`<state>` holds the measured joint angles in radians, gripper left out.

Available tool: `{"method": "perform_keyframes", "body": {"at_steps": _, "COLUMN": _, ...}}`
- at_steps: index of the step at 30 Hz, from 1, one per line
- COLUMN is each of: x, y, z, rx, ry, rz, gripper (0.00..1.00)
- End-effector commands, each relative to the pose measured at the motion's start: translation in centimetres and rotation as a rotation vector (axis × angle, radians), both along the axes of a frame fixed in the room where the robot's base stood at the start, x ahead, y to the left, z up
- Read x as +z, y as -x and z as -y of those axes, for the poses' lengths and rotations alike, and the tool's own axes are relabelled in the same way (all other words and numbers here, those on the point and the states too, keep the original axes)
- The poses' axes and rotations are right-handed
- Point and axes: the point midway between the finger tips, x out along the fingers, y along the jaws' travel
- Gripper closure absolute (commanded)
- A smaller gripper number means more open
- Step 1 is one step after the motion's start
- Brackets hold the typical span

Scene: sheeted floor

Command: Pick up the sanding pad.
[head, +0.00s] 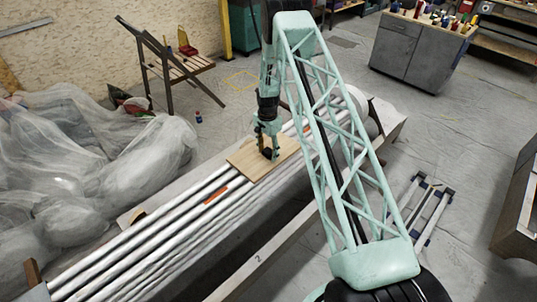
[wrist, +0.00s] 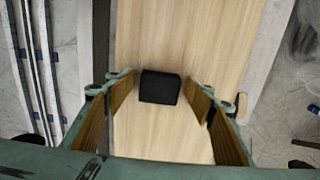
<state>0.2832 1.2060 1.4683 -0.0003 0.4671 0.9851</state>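The sanding pad, seen as a small black block (wrist: 160,87), lies on a light wooden board (wrist: 150,35) in the wrist view. My gripper (wrist: 160,78) is open, with one finger on each side of the block. A narrow strip of board shows between the block and each fingertip, so they look apart. In the head view my gripper (head: 268,148) points down over the board (head: 246,160), and the dark block (head: 268,154) is partly hidden by the fingers.
The board rests across several long silvery pipes (head: 190,205) with orange marks. Crumpled plastic sheeting (head: 130,165) lies to the left. A grey cabinet (head: 415,45) with bottles on top is at the back right.

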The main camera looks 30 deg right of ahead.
Motion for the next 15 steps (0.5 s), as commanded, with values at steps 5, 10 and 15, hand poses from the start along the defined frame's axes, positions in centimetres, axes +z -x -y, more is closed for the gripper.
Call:
{"method": "perform_keyframes", "body": {"at_steps": 5, "x": 0.00, "y": 0.00, "z": 0.00, "rx": 0.000, "ry": 0.000, "rz": 0.000, "gripper": 0.67}}
{"method": "perform_keyframes", "body": {"at_steps": 10, "x": 0.00, "y": 0.00, "z": 0.00, "rx": 0.000, "ry": 0.000, "rz": 0.000, "gripper": 0.75}}
{"method": "perform_keyframes", "body": {"at_steps": 15, "x": 0.01, "y": 0.00, "z": 0.00, "rx": 0.000, "ry": 0.000, "rz": 0.000, "gripper": 0.77}}
